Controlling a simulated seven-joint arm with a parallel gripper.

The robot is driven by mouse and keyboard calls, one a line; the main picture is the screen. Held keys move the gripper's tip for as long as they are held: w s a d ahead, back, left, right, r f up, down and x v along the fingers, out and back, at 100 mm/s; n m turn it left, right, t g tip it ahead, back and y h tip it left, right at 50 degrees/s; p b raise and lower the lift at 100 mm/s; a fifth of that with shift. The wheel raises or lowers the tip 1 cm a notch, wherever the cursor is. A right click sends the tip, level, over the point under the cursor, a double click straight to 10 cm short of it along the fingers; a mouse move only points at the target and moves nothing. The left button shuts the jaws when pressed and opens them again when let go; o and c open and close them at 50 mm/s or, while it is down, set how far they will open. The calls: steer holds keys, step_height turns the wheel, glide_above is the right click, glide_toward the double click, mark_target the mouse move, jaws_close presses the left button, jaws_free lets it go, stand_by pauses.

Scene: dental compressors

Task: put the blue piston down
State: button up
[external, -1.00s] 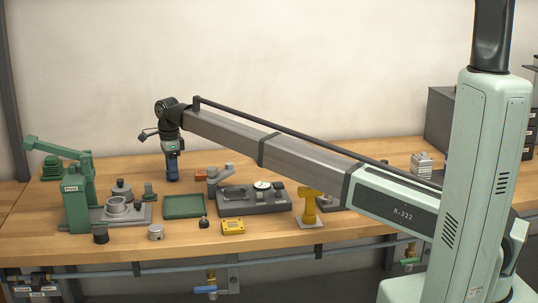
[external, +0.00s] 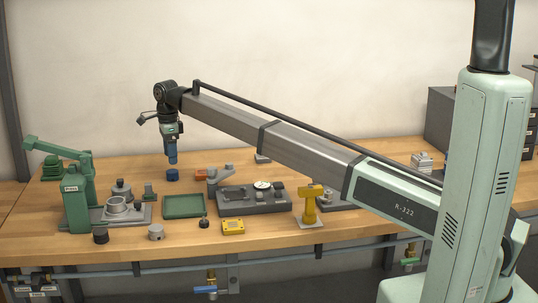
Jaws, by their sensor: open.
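The blue piston (external: 172,174) is a short dark blue cylinder. It stands on the wooden bench behind the green tray, left of the grey and orange fixture. My gripper (external: 172,160) hangs pointing down just above it, with a small gap between its blue fingers and the piston. The gripper is open and holds nothing. The individual fingertips are too small to make out.
A green tray (external: 184,206) lies in front of the piston. A green press (external: 75,200) and grey machined parts stand at the left. A grey fixture plate with a dial (external: 254,199) and a yellow stand (external: 311,205) are to the right. Bare bench surrounds the piston.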

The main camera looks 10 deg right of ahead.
mark_target(172, 171)
step_height(172, 171, up, 7)
steer(key=shift+f, duration=0.2)
stand_by(0.5)
